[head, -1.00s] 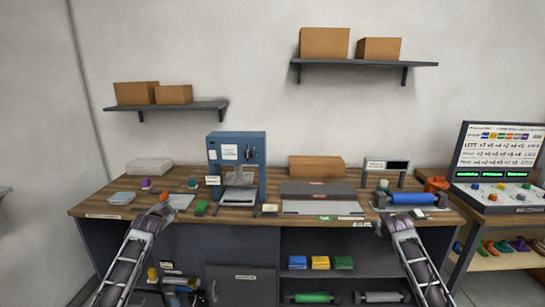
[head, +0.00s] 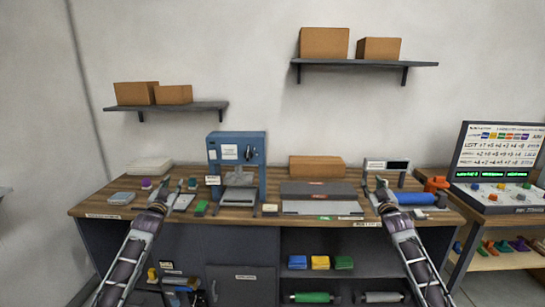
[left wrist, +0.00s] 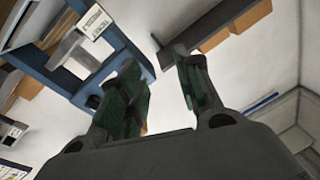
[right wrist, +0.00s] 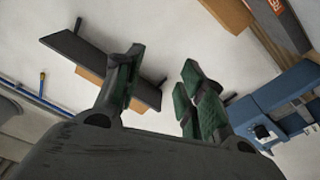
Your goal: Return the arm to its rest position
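My left gripper (head: 167,186) is raised in front of the workbench's left part, pointing upward. In the left wrist view its two fingers (left wrist: 160,66) stand apart, and I see nothing held between them. My right gripper (head: 374,184) is raised in front of the bench's right part, beside the blue roller (head: 412,198). In the right wrist view its fingers (right wrist: 162,66) are also apart with nothing held. Both forearms rise from the bottom edge of the head view, one on each side. Whether either gripper touches the bench is not clear.
The wooden workbench (head: 300,219) carries a blue press (head: 257,178), a grey flat unit (head: 318,190), a cardboard box (head: 316,168) and several small items. A wall shelf (head: 180,106) hangs above. A side table with a panel (head: 500,150) stands right. Space above the bench is open.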

